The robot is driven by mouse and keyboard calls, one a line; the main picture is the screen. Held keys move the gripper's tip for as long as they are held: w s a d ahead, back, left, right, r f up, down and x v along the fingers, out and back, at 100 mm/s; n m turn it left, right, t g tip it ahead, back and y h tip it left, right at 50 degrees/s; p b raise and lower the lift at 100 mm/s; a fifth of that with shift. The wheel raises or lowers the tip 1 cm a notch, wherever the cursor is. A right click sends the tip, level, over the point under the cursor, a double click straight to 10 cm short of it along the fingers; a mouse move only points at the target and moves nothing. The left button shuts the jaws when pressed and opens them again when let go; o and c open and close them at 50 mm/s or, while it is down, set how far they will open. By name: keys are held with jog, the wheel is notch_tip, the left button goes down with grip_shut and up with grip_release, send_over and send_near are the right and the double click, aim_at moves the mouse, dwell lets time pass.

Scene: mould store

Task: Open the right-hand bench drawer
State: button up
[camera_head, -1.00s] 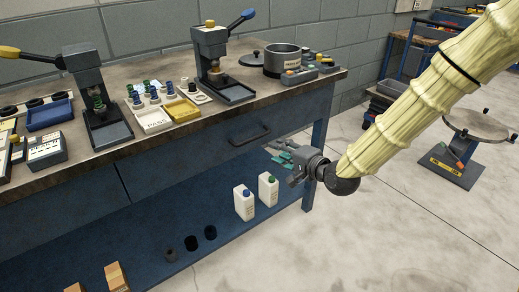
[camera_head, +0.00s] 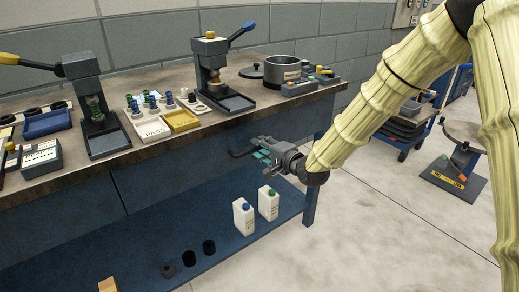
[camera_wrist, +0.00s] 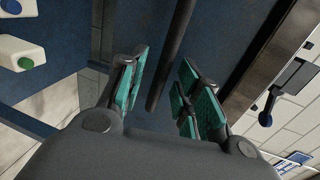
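The right-hand bench drawer (camera_head: 175,170) is a dark blue front under the bench top, and it looks closed. Its dark bar handle (camera_head: 238,154) is partly hidden by my gripper (camera_head: 264,150), which is at the handle's right part. In the wrist view, my gripper (camera_wrist: 160,95) is open, with green-padded fingers apart. The handle (camera_wrist: 174,50) runs lengthwise between the two finger sides with gaps on both sides. I see no clear contact. How deep the bar sits between the fingers is hard to tell.
The bench top (camera_head: 150,150) overhangs above my gripper and carries two presses, trays and a pot (camera_head: 283,68). White bottles (camera_head: 244,218) stand on the lower shelf below. Open floor (camera_head: 370,225) lies to the right. A blue trolley (camera_head: 405,130) stands at the back right.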

jog(key=shift+w+a+f, duration=0.1)
jog(key=shift+w+a, duration=0.25)
jog(key=shift+w, duration=0.1)
jog(key=shift+c, duration=0.3)
grip_shut()
